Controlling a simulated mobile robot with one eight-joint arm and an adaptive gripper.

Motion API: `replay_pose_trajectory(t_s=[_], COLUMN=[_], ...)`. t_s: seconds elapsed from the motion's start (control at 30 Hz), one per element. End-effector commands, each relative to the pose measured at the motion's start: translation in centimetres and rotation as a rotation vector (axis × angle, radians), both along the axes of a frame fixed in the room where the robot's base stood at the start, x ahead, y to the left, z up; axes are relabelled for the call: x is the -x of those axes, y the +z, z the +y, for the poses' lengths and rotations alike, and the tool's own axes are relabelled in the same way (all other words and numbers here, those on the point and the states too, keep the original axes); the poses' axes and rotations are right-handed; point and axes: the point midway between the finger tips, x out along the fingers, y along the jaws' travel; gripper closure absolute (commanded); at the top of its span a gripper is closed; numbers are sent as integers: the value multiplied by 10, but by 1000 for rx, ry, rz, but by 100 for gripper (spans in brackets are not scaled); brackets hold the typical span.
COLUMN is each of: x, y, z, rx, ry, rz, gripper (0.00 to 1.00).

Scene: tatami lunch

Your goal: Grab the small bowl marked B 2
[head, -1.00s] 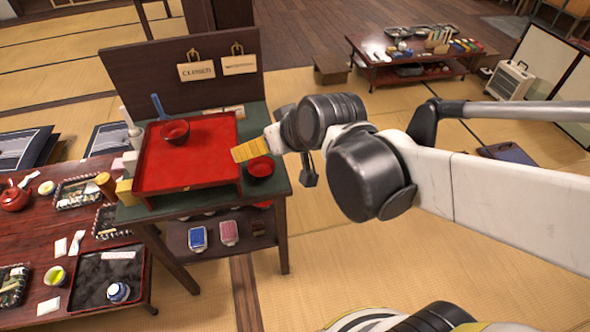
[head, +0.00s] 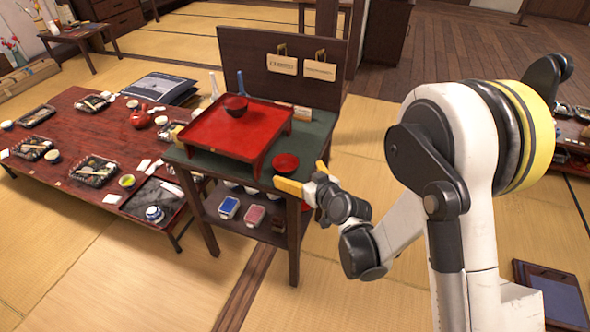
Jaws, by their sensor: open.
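A small red bowl (head: 286,163) stands upright on the front right corner of the green-topped stand (head: 318,128). A second small bowl, dark red (head: 236,107), stands on the raised red tray (head: 222,142) on the same stand. No B 2 mark can be read on either bowl. My gripper (head: 299,177) is open, with its yellow fingers spread at the stand's front right edge. It is just to the front right of the corner bowl and looks empty. Whether a finger touches that bowl cannot be told.
A dark board with two hanging signs (head: 283,65) rises behind the stand. Blue and pink boxes (head: 255,214) sit on its lower shelf. A low red table (head: 75,115) with several trays and cups is at the left. Tatami floor in front is clear.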

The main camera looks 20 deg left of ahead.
Motion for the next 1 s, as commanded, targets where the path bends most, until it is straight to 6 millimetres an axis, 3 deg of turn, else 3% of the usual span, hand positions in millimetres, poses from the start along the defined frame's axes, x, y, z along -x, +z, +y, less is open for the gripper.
replay_pose_trajectory(t_s=[0.63, 0.93, 0.97, 1.0], x=[-55, -60, -60, -60], y=[-29, -28, -28, -28], z=[56, 60, 60, 60], rx=[0, 0, 0, 0], ry=[-1, -2, -2, -2], rz=[0, 0, 0, 0], gripper=[0, 0, 3, 15])
